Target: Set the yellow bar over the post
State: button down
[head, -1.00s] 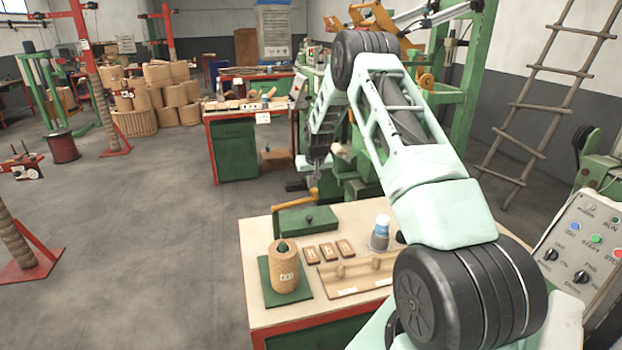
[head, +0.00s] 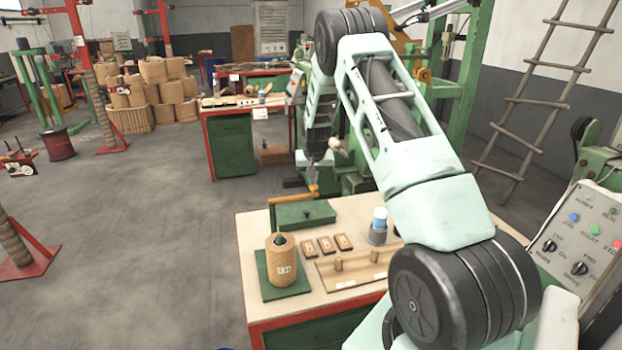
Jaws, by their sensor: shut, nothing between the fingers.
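The yellow bar (head: 292,197) shows as a thin orange-yellow bar near the back edge of the workbench, behind a flat green box with a dark knob (head: 305,214). Its left end bends down toward the bench. My gripper (head: 314,182) points down at the bar's right end, shut and small in view; I cannot tell whether it touches the bar. A tan coil (head: 282,262) stands upright on a green base plate (head: 290,290) at the bench's front left. The dark green top of a post (head: 281,240) shows in the coil's opening; the rest is hidden.
My arm covers the bench's right side. A control panel (head: 580,240) is at far right. Open floor lies left.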

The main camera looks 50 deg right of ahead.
jog(key=s+a+m+g+p, duration=0.2)
jog(key=s+a+m, duration=0.1)
jog(key=a+m, duration=0.5)
jog(key=s+a+m+g+p, duration=0.2)
jog(key=s+a+m+g, duration=0.1)
jog(key=a+m, duration=0.5)
jog(key=shift+s+a, duration=0.3)
jog(key=shift+a, duration=1.4)
notch_tip(320, 180, up, 10)
jog(key=b, duration=0.3)
jog(key=shift+s+d+m, duration=0.2)
jog(key=shift+d+m, duration=0.1)
